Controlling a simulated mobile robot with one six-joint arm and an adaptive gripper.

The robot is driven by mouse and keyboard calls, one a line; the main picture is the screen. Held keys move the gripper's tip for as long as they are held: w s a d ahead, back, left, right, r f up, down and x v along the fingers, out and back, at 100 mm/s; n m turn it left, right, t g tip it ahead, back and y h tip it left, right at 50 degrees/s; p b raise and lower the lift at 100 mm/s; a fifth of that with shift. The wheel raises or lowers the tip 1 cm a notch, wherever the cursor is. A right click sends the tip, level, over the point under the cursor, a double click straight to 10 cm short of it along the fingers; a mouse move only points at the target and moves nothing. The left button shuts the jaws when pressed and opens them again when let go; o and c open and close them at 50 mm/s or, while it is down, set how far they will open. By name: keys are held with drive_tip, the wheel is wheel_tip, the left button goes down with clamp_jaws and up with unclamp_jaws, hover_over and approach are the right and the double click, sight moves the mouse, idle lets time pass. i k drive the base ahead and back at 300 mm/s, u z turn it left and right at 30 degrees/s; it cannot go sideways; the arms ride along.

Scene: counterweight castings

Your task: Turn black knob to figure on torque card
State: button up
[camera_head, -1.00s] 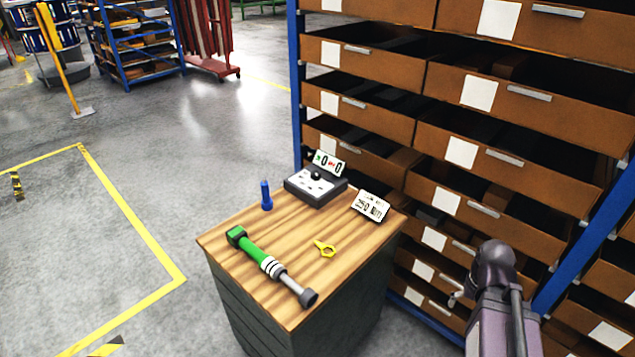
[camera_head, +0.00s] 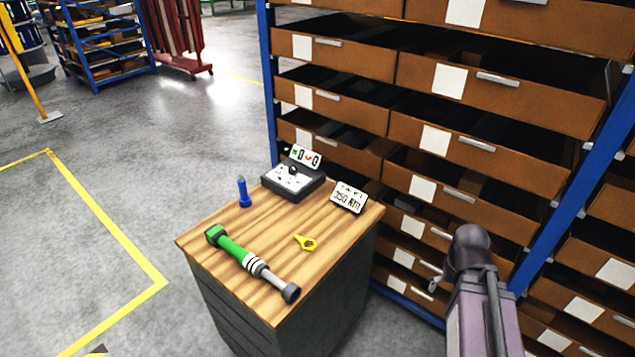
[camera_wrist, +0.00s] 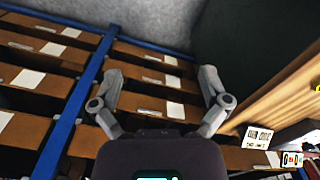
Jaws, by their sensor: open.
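The torque card (camera_head: 348,197) stands tilted on the right of the wooden bench top (camera_head: 225,243); its figure seems to end in "50 Nm", first digit unclear. It also shows in the wrist view (camera_wrist: 257,138). A dark box (camera_head: 292,181) with a white top carries a small black knob (camera_head: 292,169) and a counter sign (camera_head: 305,156) behind it.
A blue upright tool (camera_head: 243,192) stands left of the box. A yellow ring tool (camera_head: 306,242) lies beside the wrench. Shelving with brown drawers (camera_head: 465,144) rises close behind and right of the bench. Open floor (camera_head: 130,150) with yellow lines lies left.

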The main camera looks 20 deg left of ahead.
sight(292, 169)
drive_tip(key=u, duration=0.05)
drive_tip(key=k, duration=0.65)
drive_tip(key=u, duration=0.3)
drive_tip(key=i, duration=1.6)
drive_tip(key=z, duration=0.55)
